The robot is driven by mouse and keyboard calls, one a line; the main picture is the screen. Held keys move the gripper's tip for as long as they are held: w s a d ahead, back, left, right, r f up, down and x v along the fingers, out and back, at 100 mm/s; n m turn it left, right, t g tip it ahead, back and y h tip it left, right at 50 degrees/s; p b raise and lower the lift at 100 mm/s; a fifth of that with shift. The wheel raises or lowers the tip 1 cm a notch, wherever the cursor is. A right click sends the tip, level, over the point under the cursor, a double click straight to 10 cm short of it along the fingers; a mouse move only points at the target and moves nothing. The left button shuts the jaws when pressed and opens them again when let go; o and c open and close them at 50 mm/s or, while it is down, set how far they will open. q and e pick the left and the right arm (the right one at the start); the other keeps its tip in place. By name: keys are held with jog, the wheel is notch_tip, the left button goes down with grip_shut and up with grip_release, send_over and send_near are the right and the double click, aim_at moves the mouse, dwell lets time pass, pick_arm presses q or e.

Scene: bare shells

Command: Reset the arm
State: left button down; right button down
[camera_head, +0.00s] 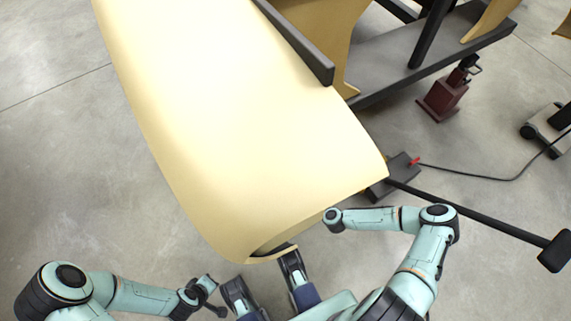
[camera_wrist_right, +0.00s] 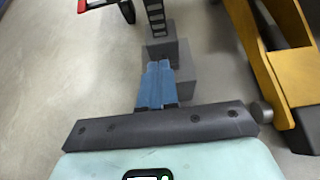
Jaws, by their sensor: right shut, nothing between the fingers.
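In the wrist view my right gripper (camera_wrist_right: 158,66) shows as two blue fingers side by side, closed together with nothing between them. In the head view my right arm (camera_head: 372,219) bends at the elbow, and its forearm reaches left to the near edge of the pale yellow shell; its fingers cannot be made out there. My left arm (camera_head: 140,295) comes in at the lower left. Its gripper end (camera_head: 210,297) is small and partly dark, apart from the shell, and its finger opening is unclear.
The large pale yellow shell (camera_head: 230,110) fills the middle. A black bar (camera_head: 480,217) runs to the right from a dark grey box (camera_head: 400,170). A dark red stand (camera_head: 443,96) is behind. The wrist view shows grey blocks (camera_wrist_right: 184,70) and a yellow frame (camera_wrist_right: 262,60). Floor at left is clear.

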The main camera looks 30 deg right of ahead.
pick_arm(q)
jog(key=shift+s, duration=0.1)
dwell(0.3)
